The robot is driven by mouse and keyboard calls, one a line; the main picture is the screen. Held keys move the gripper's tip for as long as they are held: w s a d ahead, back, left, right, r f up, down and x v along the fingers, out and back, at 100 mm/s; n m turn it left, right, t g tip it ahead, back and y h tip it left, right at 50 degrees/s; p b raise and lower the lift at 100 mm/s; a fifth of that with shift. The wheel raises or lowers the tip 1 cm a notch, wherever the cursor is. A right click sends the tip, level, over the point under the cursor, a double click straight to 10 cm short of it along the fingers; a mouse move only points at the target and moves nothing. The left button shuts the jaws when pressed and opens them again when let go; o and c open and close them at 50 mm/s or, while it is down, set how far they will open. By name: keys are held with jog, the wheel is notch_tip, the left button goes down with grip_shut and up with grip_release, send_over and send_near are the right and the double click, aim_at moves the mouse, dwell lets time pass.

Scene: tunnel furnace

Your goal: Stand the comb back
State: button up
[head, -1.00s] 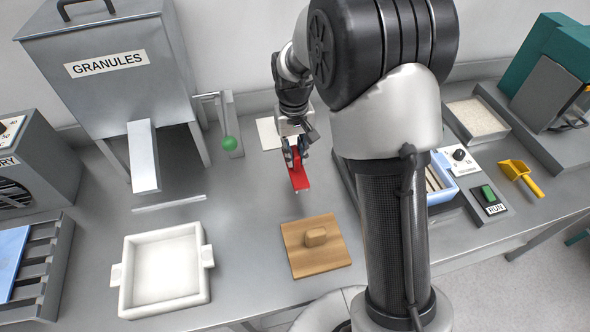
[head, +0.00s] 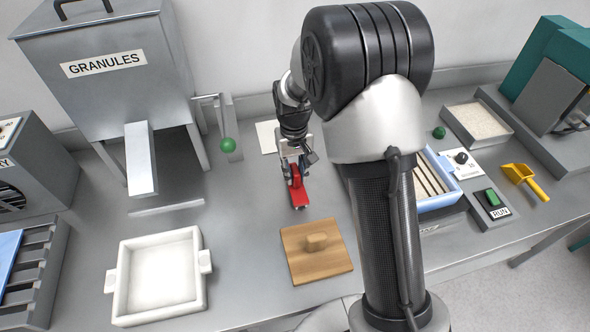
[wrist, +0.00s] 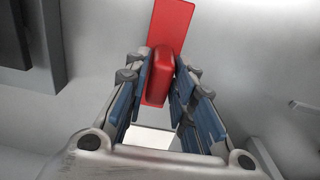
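The red comb (head: 300,199) has a flat red plate and a raised handle. My gripper (head: 294,177) is over the bench, behind the wooden board, with its fingers on the comb's handle. In the wrist view the handle (wrist: 162,75) is between the blue finger pads of my gripper (wrist: 163,85), close against both, and the red plate extends beyond them. The underside of the comb is hidden, and I cannot tell whether it touches the bench. A pale square pad (head: 266,136) lies behind the gripper, partly covered by the arm.
A wooden board with a knob (head: 335,268) lies in front of the comb. A white square tray (head: 199,300) is at front left. The granules hopper (head: 90,95) and a green-knobbed lever (head: 228,144) stand left. A blue-rimmed box (head: 440,203) is right, behind my arm.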

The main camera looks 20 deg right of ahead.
jog(key=shift+o, duration=1.4)
jog(key=shift+r, duration=0.15)
jog(key=s+r+t+p, duration=0.1)
jog(key=s+r+p, duration=0.15)
jog(key=r, duration=0.75)
jog(key=s+r+p, duration=0.1)
jog(key=s+r, duration=0.3)
jog(key=r, duration=0.6)
jog(key=s+r+t, duration=0.1)
jog(key=s+r, duration=0.1)
jog(key=s, duration=0.8)
jog(key=s+r+t, duration=0.2)
jog(key=s+r, duration=0.1)
jog(key=s, duration=0.8)
jog(key=shift+s+r+t, duration=0.15)
jog(key=shift+s+t, duration=0.05)
jog(key=shift+t, duration=0.1)
